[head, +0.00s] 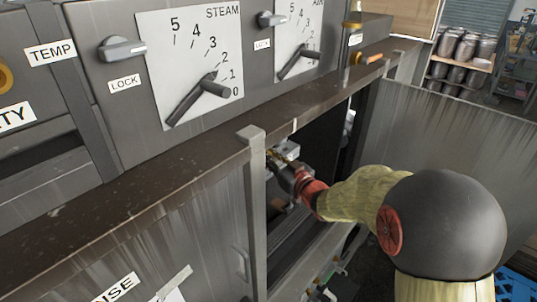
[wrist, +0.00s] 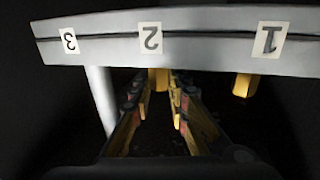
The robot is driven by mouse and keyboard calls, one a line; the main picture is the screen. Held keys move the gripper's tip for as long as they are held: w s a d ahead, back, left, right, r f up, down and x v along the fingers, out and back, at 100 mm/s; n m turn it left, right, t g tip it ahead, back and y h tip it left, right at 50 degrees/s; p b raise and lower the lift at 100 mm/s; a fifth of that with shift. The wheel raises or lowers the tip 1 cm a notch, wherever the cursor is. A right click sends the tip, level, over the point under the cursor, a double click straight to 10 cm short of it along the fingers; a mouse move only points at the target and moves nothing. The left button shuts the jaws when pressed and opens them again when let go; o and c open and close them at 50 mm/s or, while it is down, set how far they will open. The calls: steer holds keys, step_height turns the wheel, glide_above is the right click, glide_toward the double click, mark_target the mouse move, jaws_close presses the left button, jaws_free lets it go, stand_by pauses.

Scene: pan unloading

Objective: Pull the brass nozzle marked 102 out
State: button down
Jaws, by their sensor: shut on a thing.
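In the wrist view, a grey bar (wrist: 210,55) carries the labels 3, 2 and 1 from left to right. A brass nozzle (wrist: 158,77) hangs below the label 2, and a second brass nozzle (wrist: 242,85) hangs below the label 1. No marking 102 is readable. My gripper (wrist: 160,90) is shut on the nozzle under label 2, with one finger on each side. In the head view my gripper (head: 281,158) reaches into the open cabinet, partly hidden by its front post.
A pale upright pipe (wrist: 98,100) stands left of the fingers. In the head view, the cabinet post (head: 254,200) is close left of my arm and the worktop edge (head: 230,150) runs above. A grey panel (head: 440,135) stands to the right.

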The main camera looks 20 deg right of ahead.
steer(key=shift+r+p, duration=0.3)
steer(key=shift+r, duration=0.4)
stand_by(0.3)
steer(key=shift+r+p, duration=1.05)
steer(key=shift+r, duration=0.8)
